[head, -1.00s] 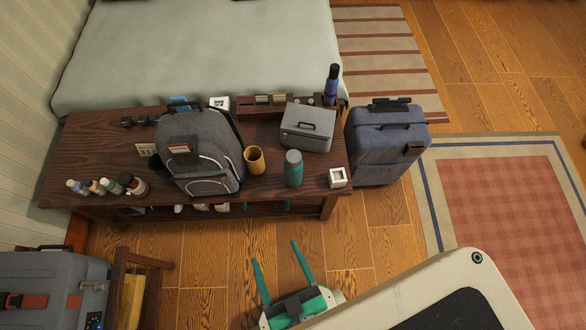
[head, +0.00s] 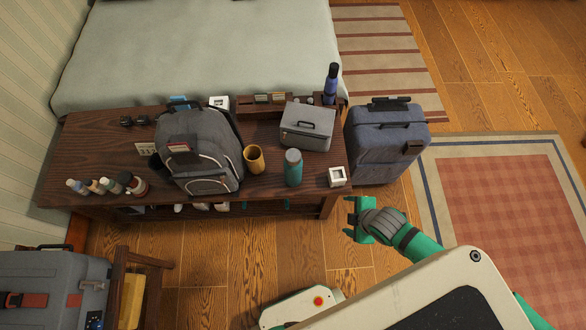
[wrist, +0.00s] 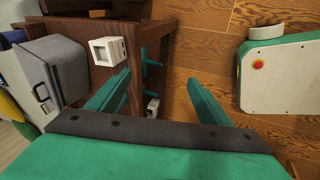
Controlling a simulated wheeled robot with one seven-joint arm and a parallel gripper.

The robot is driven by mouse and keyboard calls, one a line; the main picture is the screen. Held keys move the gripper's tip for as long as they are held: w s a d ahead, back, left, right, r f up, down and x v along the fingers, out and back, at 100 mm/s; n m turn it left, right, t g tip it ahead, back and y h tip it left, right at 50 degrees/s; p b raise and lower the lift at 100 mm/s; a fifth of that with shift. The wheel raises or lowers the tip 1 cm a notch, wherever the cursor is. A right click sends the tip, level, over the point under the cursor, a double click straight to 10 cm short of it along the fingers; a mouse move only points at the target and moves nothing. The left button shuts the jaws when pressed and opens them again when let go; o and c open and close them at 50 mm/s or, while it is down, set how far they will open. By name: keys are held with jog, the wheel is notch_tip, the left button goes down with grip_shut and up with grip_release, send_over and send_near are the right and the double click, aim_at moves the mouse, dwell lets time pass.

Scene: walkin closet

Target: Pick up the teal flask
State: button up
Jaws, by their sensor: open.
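The teal flask (head: 293,170) with a grey cap stands upright near the front edge of the dark wooden bench (head: 262,183), between a yellow cup and a white cube. My gripper (head: 350,219) is off the bench's front right corner, to the right of and below the flask in the head view, apart from it. In the wrist view my gripper (wrist: 160,82) has its two teal fingers spread with nothing held between them. I cannot make out the flask in the wrist view.
The yellow cup (head: 254,159) and white cube (head: 337,177) flank the flask; the cube also shows in the wrist view (wrist: 107,51). A grey case (head: 307,127) is behind, a backpack (head: 200,150) left. A blue suitcase (head: 386,145) stands right of the bench. Wooden floor in front is mostly clear.

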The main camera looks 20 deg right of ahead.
jog(key=w+d+r+n+g, duration=0.2)
jog(key=w+r+n, duration=0.1)
jog(key=w, duration=0.6)
jog(key=n+g, duration=0.3)
jog(key=n, duration=0.3)
send_near(295, 154)
jog(key=f, duration=0.6)
jog(key=shift+s+d, duration=0.15)
jog(key=shift+d, duration=0.2)
jog(key=shift+a+r+n, duration=0.15)
jog(key=shift+a+n, duration=0.15)
jog(key=shift+n, duration=0.1)
jog(key=shift+a+f, duration=0.2)
jog(key=shift+f, duration=0.15)
notch_tip(295, 154, down, 5)
jog(key=shift+a+f, duration=0.1)
jog(key=shift+f, duration=1.15)
jog(key=shift+a+f, duration=0.15)
jog(key=shift+f, duration=1.15)
jog(key=c, duration=1.4)
